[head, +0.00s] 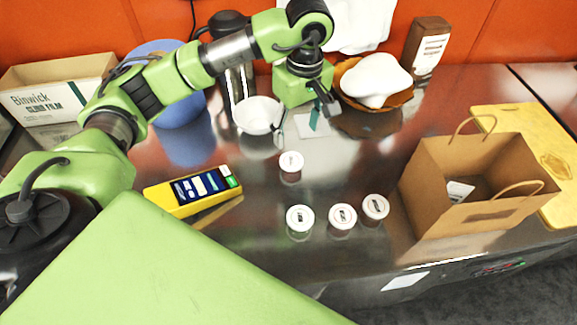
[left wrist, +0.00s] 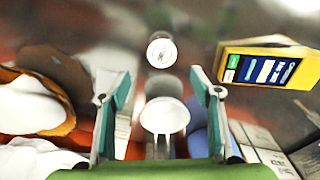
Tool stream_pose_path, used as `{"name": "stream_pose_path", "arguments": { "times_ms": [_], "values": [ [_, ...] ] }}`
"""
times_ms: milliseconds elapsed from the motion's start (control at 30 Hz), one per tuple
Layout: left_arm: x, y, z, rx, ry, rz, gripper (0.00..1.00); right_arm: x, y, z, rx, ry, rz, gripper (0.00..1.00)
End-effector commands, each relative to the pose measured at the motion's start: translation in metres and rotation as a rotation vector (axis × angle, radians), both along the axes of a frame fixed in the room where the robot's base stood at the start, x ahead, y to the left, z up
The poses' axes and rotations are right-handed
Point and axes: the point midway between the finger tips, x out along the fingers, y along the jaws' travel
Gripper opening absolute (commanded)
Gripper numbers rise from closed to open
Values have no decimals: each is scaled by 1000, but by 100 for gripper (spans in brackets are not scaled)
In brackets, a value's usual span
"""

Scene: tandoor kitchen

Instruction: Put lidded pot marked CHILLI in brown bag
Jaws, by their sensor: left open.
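Several small pots with white, dark-marked lids stand on the steel counter: one alone (head: 291,161), and a front group of a left pot (head: 300,217), a middle pot (head: 343,215) and a right pot (head: 375,207). The lid markings are too small to read, so I cannot tell which says CHILLI. The brown bag (head: 430,185) stands open at the right, with a white item inside. My left gripper (head: 298,122) is open and empty, above the counter behind the lone pot. In the left wrist view, one lidded pot (left wrist: 161,52) shows beyond its fingertips (left wrist: 160,78). My right gripper is not in view.
A white bowl (head: 257,115) is close to the left gripper; a yellow device (head: 193,191) lies left of the pots. A yellow board (head: 530,120) lies beside the bag.

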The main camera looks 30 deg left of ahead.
Motion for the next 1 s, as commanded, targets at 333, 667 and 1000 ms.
{"name": "stream_pose_path", "arguments": {
  "times_ms": [333, 667, 1000],
  "values": [
    [7, -12, 8, 37, -10, 485, 58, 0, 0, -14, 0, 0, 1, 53],
    [6, -9, -25, 42, -6, 528, 58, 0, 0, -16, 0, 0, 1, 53],
    [7, -2, -72, 42, -10, 526, 58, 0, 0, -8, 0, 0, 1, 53]
  ]
}}
